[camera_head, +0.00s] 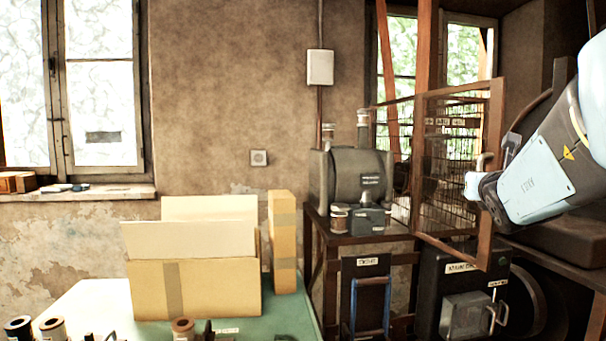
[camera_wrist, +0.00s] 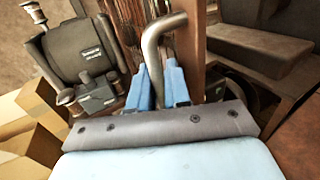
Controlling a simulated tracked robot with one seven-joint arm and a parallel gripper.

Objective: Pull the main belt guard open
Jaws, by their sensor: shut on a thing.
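The main belt guard (camera_head: 494,170) is a brown metal frame with wire mesh, at the right in the head view, standing out from the machine at an angle. Its frame edge also shows in the wrist view (camera_wrist: 190,35), upright behind my fingers. A bent metal handle (camera_wrist: 153,45) is fixed near this edge. My gripper (camera_head: 474,187) is at the guard's right edge, and in the wrist view its blue fingers (camera_wrist: 160,85) are shut on the handle. The lower part of the handle is hidden between the fingers.
A grey motor (camera_head: 358,178) stands on a metal table left of the guard. A black cabinet (camera_head: 455,290) with a grey box sits below it. A cardboard box (camera_head: 195,290) and a tall carton (camera_head: 283,240) stand on a green table at the front left.

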